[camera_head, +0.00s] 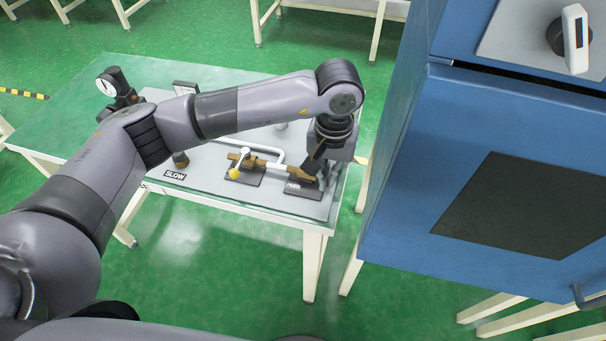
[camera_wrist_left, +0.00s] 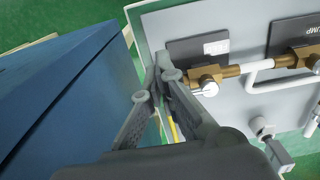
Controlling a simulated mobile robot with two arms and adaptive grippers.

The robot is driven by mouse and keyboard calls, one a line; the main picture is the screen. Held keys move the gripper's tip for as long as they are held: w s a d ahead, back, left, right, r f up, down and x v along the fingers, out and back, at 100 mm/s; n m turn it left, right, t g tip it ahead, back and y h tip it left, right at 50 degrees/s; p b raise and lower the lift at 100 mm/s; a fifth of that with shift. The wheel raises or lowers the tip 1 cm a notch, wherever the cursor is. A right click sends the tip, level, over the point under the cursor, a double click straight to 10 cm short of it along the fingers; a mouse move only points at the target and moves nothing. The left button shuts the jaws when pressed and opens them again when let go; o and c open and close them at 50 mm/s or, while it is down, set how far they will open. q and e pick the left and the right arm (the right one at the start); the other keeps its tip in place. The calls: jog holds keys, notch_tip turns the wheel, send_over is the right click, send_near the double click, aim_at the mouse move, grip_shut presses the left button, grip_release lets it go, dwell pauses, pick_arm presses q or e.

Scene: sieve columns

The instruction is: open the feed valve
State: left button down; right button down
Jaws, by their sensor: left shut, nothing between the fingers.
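The feed valve is a brass valve body on a dark plate with a label reading FEED (camera_head: 292,187), at the right end of the grey panel. In the left wrist view the brass feed valve (camera_wrist_left: 205,78) shows beside its dark plate (camera_wrist_left: 190,50); a pale piece, perhaps its handle, lies against it, partly behind my finger. My left gripper (camera_head: 320,180) is at the right end of the panel, beside the feed valve. In the wrist view my left gripper (camera_wrist_left: 163,65) is shut and empty; I cannot tell whether it touches the valve.
A brass valve with a yellow knob (camera_head: 234,174) stands left of the feed valve. A SLOW label (camera_head: 174,175) and a gauge (camera_head: 107,84) are farther left. A large blue cabinet (camera_head: 410,190) stands close to the table's right end. White pipework (camera_wrist_left: 275,82) crosses the panel.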

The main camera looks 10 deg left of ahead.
pick_arm(q)
notch_tip(320, 180, up, 6)
jog(key=shift+f+p, duration=0.2)
jog(key=shift+p, duration=0.55)
jog(key=shift+s+f, duration=0.1)
jog(key=shift+s, duration=0.05)
